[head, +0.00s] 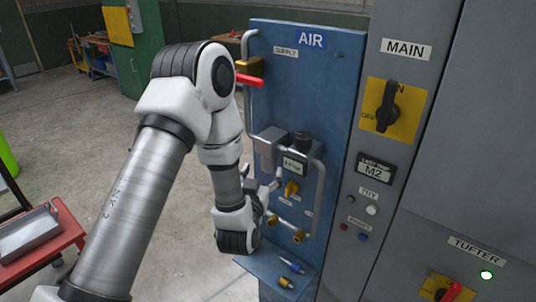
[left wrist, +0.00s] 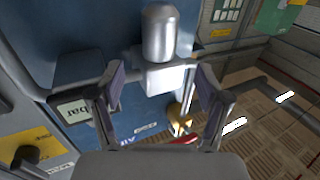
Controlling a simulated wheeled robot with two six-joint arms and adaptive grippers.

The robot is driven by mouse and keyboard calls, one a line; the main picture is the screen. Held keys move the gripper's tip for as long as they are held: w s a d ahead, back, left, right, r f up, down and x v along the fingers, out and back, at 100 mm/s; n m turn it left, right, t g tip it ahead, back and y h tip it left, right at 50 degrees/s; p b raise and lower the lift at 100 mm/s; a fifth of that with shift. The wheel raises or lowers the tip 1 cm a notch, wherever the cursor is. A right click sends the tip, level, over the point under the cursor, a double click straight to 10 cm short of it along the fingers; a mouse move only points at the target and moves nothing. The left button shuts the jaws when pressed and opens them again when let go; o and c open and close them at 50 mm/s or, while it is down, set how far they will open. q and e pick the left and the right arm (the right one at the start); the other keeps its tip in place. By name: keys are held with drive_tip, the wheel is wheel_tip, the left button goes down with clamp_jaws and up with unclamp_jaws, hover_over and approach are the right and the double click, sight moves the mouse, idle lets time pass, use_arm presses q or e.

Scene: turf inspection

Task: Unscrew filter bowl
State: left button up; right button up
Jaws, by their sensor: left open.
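The filter bowl (left wrist: 156,32) is a smooth silver cylinder with a rounded end in the left wrist view. It joins a pale grey filter head (left wrist: 168,78). My left gripper (head: 270,189) is beneath that block, close to the panel. In the left wrist view its two fingers (left wrist: 161,78) are spread apart, one on each side of the filter, with gaps visible. My right gripper is not seen.
A pressure display (head: 293,166), grey pipes and brass fittings (head: 291,188) crowd the panel beside my gripper. A red-handled valve (head: 250,78) is above. A small blue shelf (head: 275,272) juts out below. The grey MAIN cabinet (head: 402,68) stands right.

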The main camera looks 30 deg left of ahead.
sight(263, 158)
use_arm(q)
drive_tip(key=p+x, duration=0.2)
drive_tip(key=x, duration=0.5)
drive_tip(key=shift+r, duration=0.15)
drive_tip(key=shift+w+a, duration=0.1)
drive_tip(key=shift+w, duration=0.35)
drive_tip(key=c, duration=1.3)
drive_tip(key=shift+s+a+m+t+h+p, duration=0.15)
drive_tip(key=shift+m+t+h+p, duration=0.15)
drive_tip(key=shift+m+h+p, duration=0.5)
drive_tip(key=m+h, duration=0.1)
drive_tip(key=h+p, duration=0.1)
drive_tip(key=h, duration=0.1)
drive_tip(key=shift+a+r+m+t+h, duration=0.1)
drive_tip(key=shift+m+t+h, duration=0.2)
drive_tip(key=shift+m, duration=0.1)
drive_tip(key=shift+m+h+p, duration=0.35)
drive_tip(key=shift+m+h, duration=0.45)
drive_tip(key=shift+h, duration=0.4)
drive_tip(key=shift+h, duration=0.3)
